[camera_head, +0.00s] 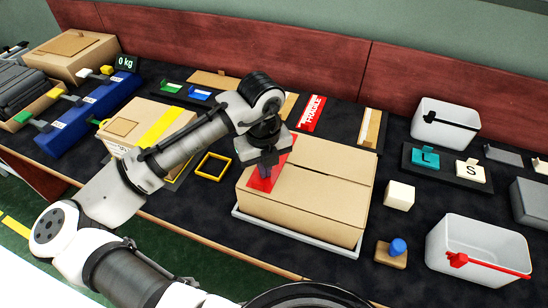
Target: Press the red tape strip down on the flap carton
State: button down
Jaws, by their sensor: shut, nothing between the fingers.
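The flap carton (309,203) is a large brown box with its top flaps closed, on a light grey tray (285,233) in the middle of the black work surface. The red tape strip (264,183) lies across the left part of the carton's top, running over its edge. My gripper (268,173) is shut and empty, pointing down over the red strip. It hides part of the strip. I cannot tell whether the fingertips touch it.
A yellow-taped carton (143,128) and a yellow frame (212,166) stand at left. A cream cube (399,195), a stamp with a blue knob (396,250) and white bins (477,245) stand at right. A red FRAGILE label (312,113) lies behind the carton.

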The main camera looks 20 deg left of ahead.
jog(key=shift+s+d+f, duration=0.15)
jog(key=shift+s+f, duration=0.05)
jog(key=shift+f, duration=0.65)
jog(key=shift+w+r+g+p, duration=0.25)
jog(key=shift+r+g+p, duration=0.05)
jog(key=shift+r+p, duration=0.85)
notch_tip(320, 180, up, 4)
jog(key=p, duration=0.3)
jog(key=shift+f, duration=0.1)
